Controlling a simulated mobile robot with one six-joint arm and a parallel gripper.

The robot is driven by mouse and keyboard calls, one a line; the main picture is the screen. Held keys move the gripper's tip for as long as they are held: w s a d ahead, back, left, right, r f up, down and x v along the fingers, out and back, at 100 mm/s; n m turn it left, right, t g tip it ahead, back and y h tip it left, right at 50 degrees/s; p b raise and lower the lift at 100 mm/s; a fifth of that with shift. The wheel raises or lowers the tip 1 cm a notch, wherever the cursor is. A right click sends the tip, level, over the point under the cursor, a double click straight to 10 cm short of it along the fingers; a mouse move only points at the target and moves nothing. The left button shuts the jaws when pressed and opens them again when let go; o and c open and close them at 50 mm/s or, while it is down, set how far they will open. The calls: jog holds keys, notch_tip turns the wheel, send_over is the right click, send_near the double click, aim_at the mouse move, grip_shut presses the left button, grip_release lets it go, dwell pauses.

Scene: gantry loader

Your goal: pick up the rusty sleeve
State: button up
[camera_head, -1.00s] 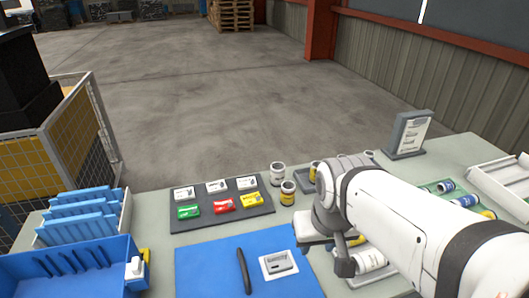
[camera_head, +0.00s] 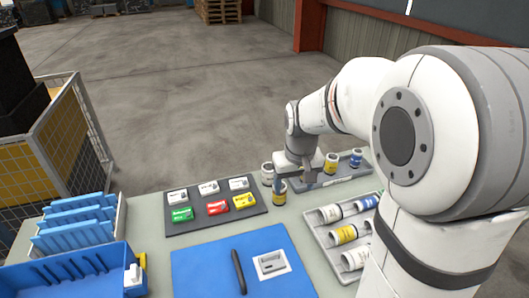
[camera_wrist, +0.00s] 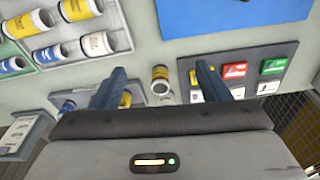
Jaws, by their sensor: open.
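No cylinder shows clear rust, so I cannot tell for sure which is the rusty sleeve. A small yellow-banded cylinder (camera_head: 279,194) with a brownish open top stands upright on the grey-green table. In the wrist view this yellow-banded cylinder (camera_wrist: 160,74) appears between the two fingers, apart from both. A pale cylinder (camera_head: 267,173) stands just behind it. My gripper (camera_head: 295,183) is open and empty above the table; one finger partly covers the yellow-banded cylinder in the head view. Both fingers of my gripper also show in the wrist view (camera_wrist: 160,68).
A dark tray (camera_head: 216,217) with label cards and coloured packets lies left of the cylinders. A small grey tray (camera_head: 345,178) with upright cylinders stands to the right. A larger tray (camera_head: 322,238) holds several lying cylinders. A blue mat (camera_head: 205,268) lies in front.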

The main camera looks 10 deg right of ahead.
jog(key=shift+n+g, duration=0.6)
jog(key=shift+g, duration=0.2)
jog(key=w+f+p, duration=0.1)
jog(key=w+f, duration=0.3)
jog(key=w, duration=0.1)
jog(key=w+f+p, duration=0.2)
jog(key=w+f, duration=0.3)
jog(key=w, duration=0.1)
jog(key=w+f+p, duration=0.1)
jog(key=w+f, duration=0.4)
jog(key=w, duration=0.1)
jog(key=shift+w+p, duration=0.1)
jog(key=shift+p, duration=0.2)
notch_tip(320, 180, down, 4)
jog(key=shift+w+r+p, duration=0.15)
jog(key=shift+r+p, duration=0.05)
jog(key=shift+p, duration=0.25)
jog(key=shift+f+p, duration=0.95)
jog(key=shift+f, duration=1.55)
jog(key=c, duration=1.3)
